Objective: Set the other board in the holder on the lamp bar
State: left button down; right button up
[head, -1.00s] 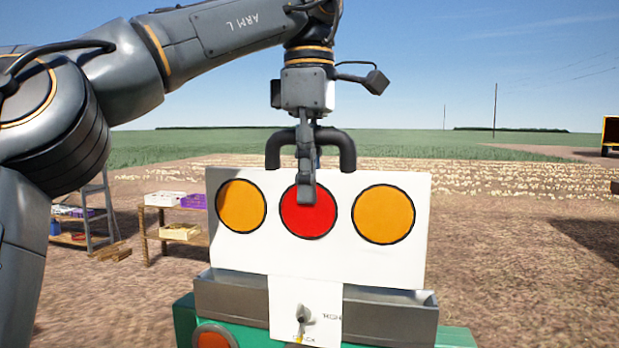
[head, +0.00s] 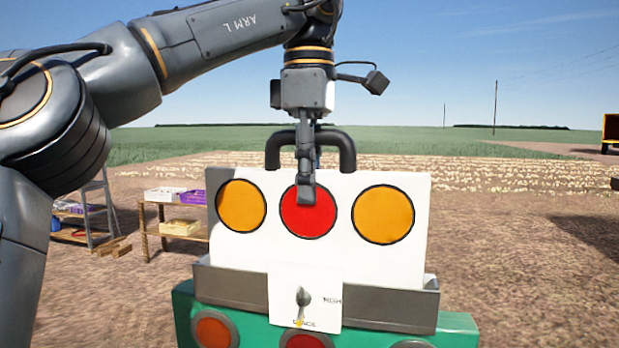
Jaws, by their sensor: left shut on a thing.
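My left gripper (head: 306,190) comes down from above and is shut on the white board (head: 270,248) at its top, by the black handle (head: 346,150). One finger covers part of the red disc in the middle of the board. An orange disc sits on each side of the red one. The board is upright, and its lower edge is hidden behind the front wall of the grey holder (head: 385,310). I cannot tell whether it touches the holder's bottom. The holder stands on the green lamp bar (head: 455,325), which has round lamps. My right gripper is not in view.
A white plate with a grey knob (head: 303,297) is on the holder's front. Behind at left stand a wooden bench (head: 148,222) with crates and a grey ladder-like stand (head: 100,215). Open field lies beyond. A dark vehicle part is at far right.

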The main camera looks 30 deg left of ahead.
pick_arm(q)
jog(key=shift+f+b, duration=0.65)
jog(key=shift+f, duration=0.3)
jog(key=shift+a, duration=0.1)
dwell(0.6)
jog(key=shift+f+b, duration=0.6)
jog(key=shift+f, duration=0.45)
dwell(0.4)
jog(key=c, duration=0.8)
grip_release()
jog(key=shift+c, duration=0.2)
